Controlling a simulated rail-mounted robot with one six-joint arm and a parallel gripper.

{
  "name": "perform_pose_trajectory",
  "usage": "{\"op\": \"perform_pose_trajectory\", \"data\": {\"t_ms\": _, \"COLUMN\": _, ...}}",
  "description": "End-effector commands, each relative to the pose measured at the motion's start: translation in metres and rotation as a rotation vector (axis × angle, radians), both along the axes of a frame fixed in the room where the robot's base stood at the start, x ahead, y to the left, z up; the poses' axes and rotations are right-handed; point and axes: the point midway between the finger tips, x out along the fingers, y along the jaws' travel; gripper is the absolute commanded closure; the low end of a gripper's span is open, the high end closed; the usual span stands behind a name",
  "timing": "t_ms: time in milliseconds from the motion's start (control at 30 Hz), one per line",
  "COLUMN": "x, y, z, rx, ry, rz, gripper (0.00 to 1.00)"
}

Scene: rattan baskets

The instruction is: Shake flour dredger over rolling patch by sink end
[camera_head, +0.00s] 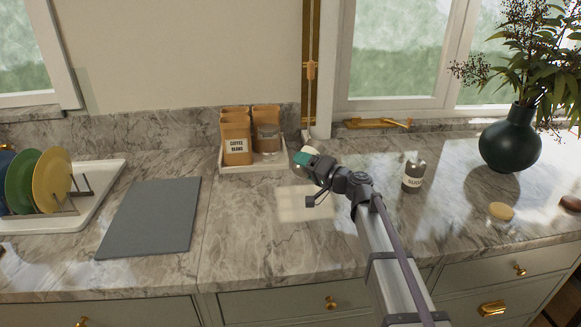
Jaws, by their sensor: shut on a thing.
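My gripper (305,161) is above the counter near its middle, shut on a small pale thing (311,150). Only a bit of it shows past the jaws, so I cannot tell for certain that it is the flour dredger. A pale square patch (293,212) lies on the marble below my gripper and is partly hidden by it. A flat dark grey board (150,218) lies to the left, beside the white dish tray. I cannot tell which of the two is the rolling patch. No sink shows.
The dish tray (110,190) holds upright plates at the far left. A tray (252,164) of canisters stands at the back wall. A sugar jar (413,177), a round lid-like disc (501,211) and a dark green vase (510,140) stand right. Marble in front of the canisters is clear.

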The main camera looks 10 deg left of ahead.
Motion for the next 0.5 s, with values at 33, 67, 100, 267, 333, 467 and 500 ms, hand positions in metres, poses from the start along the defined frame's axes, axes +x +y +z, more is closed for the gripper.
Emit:
{"op": "perform_pose_trajectory", "data": {"t_ms": 33, "x": 0.004, "y": -0.008, "z": 0.000, "rx": 0.000, "ry": 0.000, "rz": -0.001, "gripper": 0.65}}
{"op": "perform_pose_trajectory", "data": {"t_ms": 67, "x": 0.005, "y": -0.012, "z": 0.000, "rx": 0.000, "ry": 0.000, "rz": -0.002, "gripper": 0.65}}
{"op": "perform_pose_trajectory", "data": {"t_ms": 100, "x": 0.007, "y": -0.018, "z": 0.000, "rx": 0.000, "ry": 0.000, "rz": -0.002, "gripper": 0.65}}
{"op": "perform_pose_trajectory", "data": {"t_ms": 267, "x": 0.016, "y": -0.041, "z": 0.000, "rx": 0.000, "ry": 0.000, "rz": -0.001, "gripper": 0.65}}
{"op": "perform_pose_trajectory", "data": {"t_ms": 333, "x": 0.020, "y": -0.052, "z": 0.000, "rx": 0.000, "ry": 0.000, "rz": -0.002, "gripper": 0.65}}
{"op": "perform_pose_trajectory", "data": {"t_ms": 467, "x": 0.027, "y": -0.071, "z": 0.000, "rx": 0.000, "ry": 0.000, "rz": -0.002, "gripper": 0.65}}
{"op": "perform_pose_trajectory", "data": {"t_ms": 500, "x": 0.029, "y": -0.077, "z": 0.000, "rx": 0.000, "ry": 0.000, "rz": -0.002, "gripper": 0.65}}
